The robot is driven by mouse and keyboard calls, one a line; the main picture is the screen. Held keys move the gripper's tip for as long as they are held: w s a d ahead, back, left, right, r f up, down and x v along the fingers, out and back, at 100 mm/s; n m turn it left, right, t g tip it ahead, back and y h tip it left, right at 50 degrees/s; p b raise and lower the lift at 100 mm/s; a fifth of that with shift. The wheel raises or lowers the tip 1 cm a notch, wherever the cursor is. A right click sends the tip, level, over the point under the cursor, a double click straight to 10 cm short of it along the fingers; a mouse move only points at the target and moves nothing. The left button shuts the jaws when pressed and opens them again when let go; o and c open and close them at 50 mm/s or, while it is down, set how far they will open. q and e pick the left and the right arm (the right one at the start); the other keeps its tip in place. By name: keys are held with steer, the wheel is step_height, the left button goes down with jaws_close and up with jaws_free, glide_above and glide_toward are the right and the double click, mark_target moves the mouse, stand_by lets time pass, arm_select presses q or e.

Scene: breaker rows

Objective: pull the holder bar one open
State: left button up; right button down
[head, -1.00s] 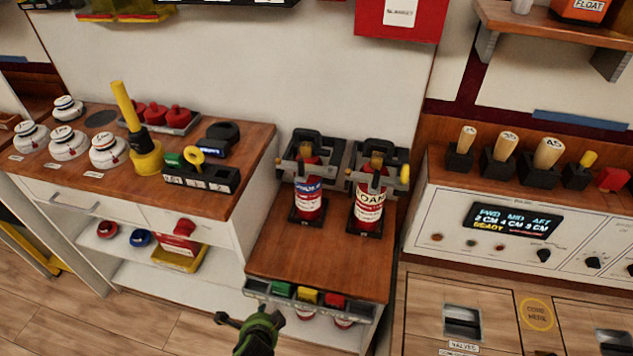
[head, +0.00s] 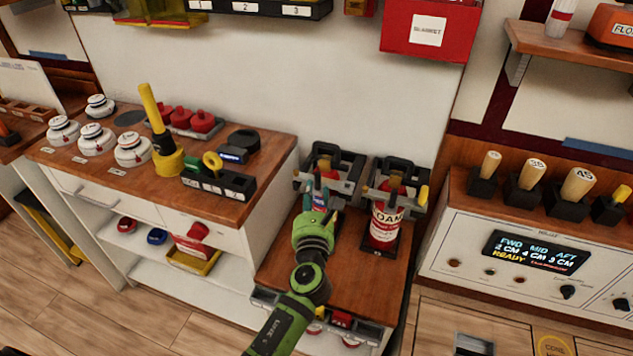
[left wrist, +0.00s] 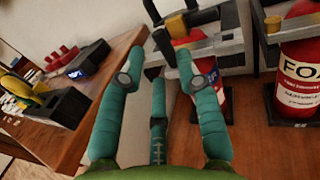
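Two dark holders stand side by side on the small wooden stand, each with a grey bar across its front. The left holder (head: 346,163) is partly hidden behind my left gripper (head: 319,195). The right holder (head: 410,175) has a red FOAM extinguisher (head: 384,226) in it, also at the right of the left wrist view (left wrist: 302,75). The left holder's bar (left wrist: 226,32) and a red-and-blue extinguisher (left wrist: 190,40) are just beyond the fingertips. My right gripper is not in view.
A wooden counter (head: 100,172) at the left carries white caps, a yellow post and a black numbered block (head: 218,182). A white control panel (head: 535,255) stands at the right. A red box (head: 430,40) hangs on the wall above the holders.

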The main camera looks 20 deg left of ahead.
mark_target(316, 180)
arm_select(q)
steer(key=shift+x, duration=2.35)
jaws_close()
